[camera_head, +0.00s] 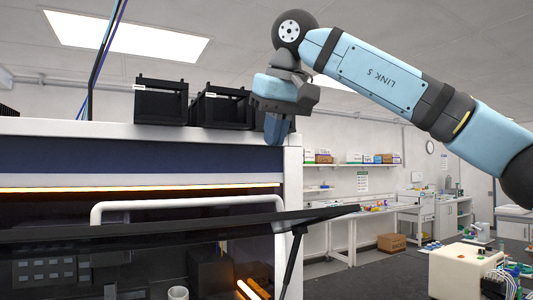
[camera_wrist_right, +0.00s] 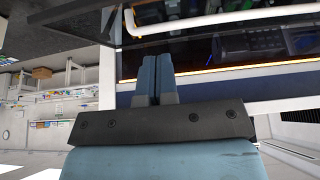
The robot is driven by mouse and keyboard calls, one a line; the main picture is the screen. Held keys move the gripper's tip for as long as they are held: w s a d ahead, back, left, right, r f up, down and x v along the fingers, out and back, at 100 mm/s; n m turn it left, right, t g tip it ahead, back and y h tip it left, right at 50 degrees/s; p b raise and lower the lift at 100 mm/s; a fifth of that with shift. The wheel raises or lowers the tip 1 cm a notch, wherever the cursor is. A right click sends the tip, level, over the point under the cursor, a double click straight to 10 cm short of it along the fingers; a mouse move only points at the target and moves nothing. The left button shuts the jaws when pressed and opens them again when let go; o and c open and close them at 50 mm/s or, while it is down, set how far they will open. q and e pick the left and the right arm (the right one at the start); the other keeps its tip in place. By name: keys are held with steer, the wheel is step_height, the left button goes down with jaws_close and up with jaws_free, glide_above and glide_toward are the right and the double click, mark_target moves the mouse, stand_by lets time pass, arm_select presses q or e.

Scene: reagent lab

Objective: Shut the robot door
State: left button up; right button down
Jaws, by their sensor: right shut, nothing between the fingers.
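The robot door (camera_head: 330,212) is a dark panel on the front of the large white-and-navy lab machine (camera_head: 150,155). It stands open, seen almost edge-on, with a thin dark strut (camera_head: 292,262) under its right end. A white bar handle (camera_head: 190,203) shows just above the panel edge. The handle also shows in the right wrist view (camera_wrist_right: 230,20). My right gripper (camera_head: 275,132) points down by the machine's upper right corner, above the door's height. Its blue fingers (camera_wrist_right: 156,75) are together and empty. I cannot tell its exact distance from the machine. My left gripper is not in view.
Two black bins (camera_head: 160,103) (camera_head: 222,108) stand on top of the machine, left of my right gripper. Behind at right are a lab bench (camera_head: 345,222), a cardboard box (camera_head: 391,242) and a cream device (camera_head: 465,270). Open floor lies between them.

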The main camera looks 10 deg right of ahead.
steer(key=p, duration=0.1)
glide_above(264, 214)
steer(key=w, duration=0.2)
steer(key=f, duration=0.7)
steer(key=shift+s+d+f, duration=0.15)
steer(key=shift+s+f, duration=0.05)
steer(key=f, duration=0.1)
steer(key=s+f, duration=0.1)
steer(key=f, duration=0.1)
steer(key=shift+s+d+f+p, duration=0.2)
steer(key=shift+s+f+p, duration=0.1)
steer(key=shift+s, duration=0.1)
steer(key=shift+w+f, duration=0.1)
steer(key=shift+f, duration=0.2)
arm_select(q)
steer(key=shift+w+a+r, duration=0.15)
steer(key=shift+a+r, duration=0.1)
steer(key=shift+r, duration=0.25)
arm_select(e)
steer(key=shift+a, duration=0.1)
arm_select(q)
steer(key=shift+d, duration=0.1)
arm_select(e)
steer(key=shift+f, duration=0.1)
